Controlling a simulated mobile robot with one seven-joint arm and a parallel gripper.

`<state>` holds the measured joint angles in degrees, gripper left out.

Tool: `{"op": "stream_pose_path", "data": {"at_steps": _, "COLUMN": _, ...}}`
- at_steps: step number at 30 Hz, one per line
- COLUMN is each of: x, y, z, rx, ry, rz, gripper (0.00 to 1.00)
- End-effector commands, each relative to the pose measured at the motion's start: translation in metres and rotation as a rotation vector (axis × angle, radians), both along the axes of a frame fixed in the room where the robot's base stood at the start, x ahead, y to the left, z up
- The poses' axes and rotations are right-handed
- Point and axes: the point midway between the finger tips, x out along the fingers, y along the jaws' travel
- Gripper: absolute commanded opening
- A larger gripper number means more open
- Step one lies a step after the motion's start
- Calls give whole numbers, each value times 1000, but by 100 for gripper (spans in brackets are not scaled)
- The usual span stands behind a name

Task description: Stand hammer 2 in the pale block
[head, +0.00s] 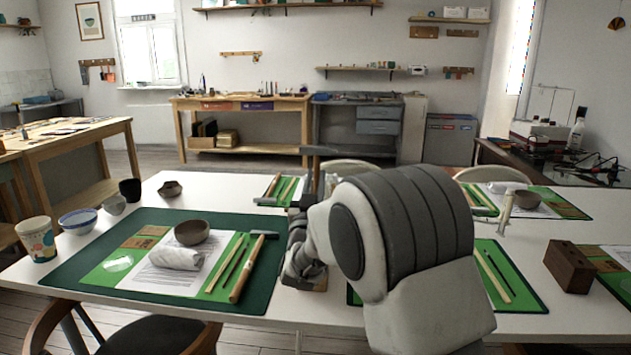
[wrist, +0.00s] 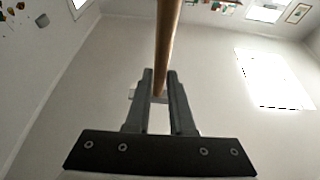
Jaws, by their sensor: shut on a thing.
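My gripper (wrist: 160,74) is shut on a wooden hammer handle (wrist: 169,35) in the wrist view. The handle runs up from between the fingers and out of the top of that view. A dark bar (head: 336,151), seemingly the held hammer's head, shows above the table behind my arm.
Another hammer (head: 247,268) lies on the left green mat (head: 75,272), near a brown bowl (head: 191,232) and a white roll (head: 175,257). A dark brown block (head: 570,267) stands at right. A patterned cup (head: 38,239) and bowls stand at the table's left end.

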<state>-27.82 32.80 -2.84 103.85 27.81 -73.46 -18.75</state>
Motion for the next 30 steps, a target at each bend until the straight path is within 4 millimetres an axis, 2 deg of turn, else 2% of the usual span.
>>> {"op": "stream_pose_path", "data": {"at_steps": 11, "x": 0, "y": 0, "z": -10, "rx": 0, "ry": -2, "rz": 0, "gripper": 0}}
{"op": "stream_pose_path", "data": {"at_steps": 12, "x": 0, "y": 0, "z": -8, "rx": 0, "ry": -2, "rz": 0, "gripper": 29}}
{"op": "stream_pose_path", "data": {"at_steps": 17, "x": 0, "y": 0, "z": -8, "rx": 0, "ry": -1, "rz": 0, "gripper": 56}}
{"op": "stream_pose_path", "data": {"at_steps": 30, "x": 0, "y": 0, "z": -10, "rx": -1, "ry": 2, "rz": 0, "gripper": 56}}
